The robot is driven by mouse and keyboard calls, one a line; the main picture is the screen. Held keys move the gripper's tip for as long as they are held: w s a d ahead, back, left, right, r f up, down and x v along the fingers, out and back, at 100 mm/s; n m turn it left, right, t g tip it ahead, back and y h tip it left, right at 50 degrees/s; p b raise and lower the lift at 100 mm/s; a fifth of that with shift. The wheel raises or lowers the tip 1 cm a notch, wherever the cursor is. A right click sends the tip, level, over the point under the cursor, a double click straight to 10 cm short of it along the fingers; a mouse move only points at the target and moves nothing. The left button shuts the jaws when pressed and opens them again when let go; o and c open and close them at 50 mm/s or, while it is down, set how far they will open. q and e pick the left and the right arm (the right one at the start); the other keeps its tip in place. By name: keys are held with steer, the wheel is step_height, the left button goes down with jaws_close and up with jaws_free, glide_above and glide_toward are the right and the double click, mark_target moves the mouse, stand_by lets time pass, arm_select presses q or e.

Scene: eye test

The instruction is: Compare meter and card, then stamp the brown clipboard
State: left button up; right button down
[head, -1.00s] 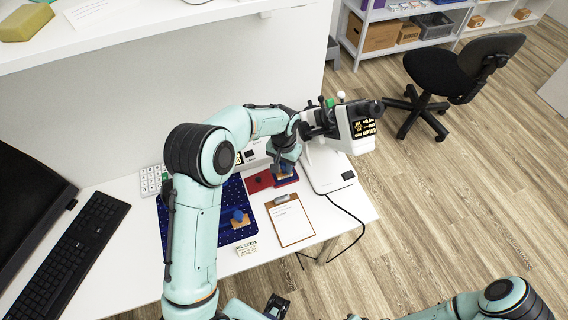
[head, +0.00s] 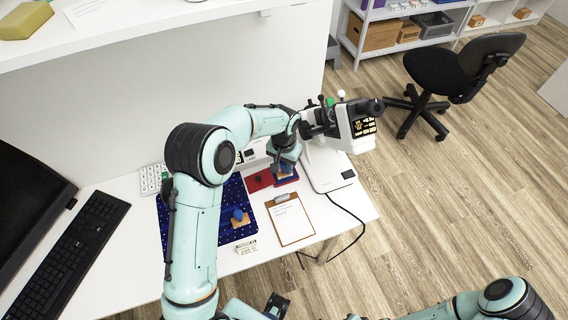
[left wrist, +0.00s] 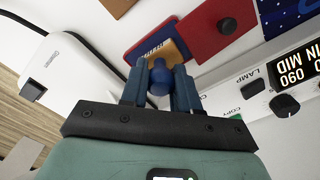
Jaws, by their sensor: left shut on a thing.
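The meter (head: 357,140) is a white instrument with an eyepiece and a small lit screen; its lines are too small to read surely. The card (head: 246,246) is small and white with printed lines, left of the clipboard. The brown clipboard (head: 283,198) lies on the desk with a white sheet. My left gripper (head: 285,166) is shut on a blue-knobbed wooden stamp (left wrist: 159,76). The stamp is at the blue ink pad (left wrist: 142,48); I cannot tell if they touch.
A red pad (left wrist: 204,33) adjoins the blue one. A second stamp (head: 239,219) sits on a dotted blue mat (head: 226,236). A white control box (left wrist: 252,90) reads "IN MID" and "090". A keyboard (head: 78,245) lies left. A cable hangs off the right edge.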

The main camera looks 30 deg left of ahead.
stand_by(0.3)
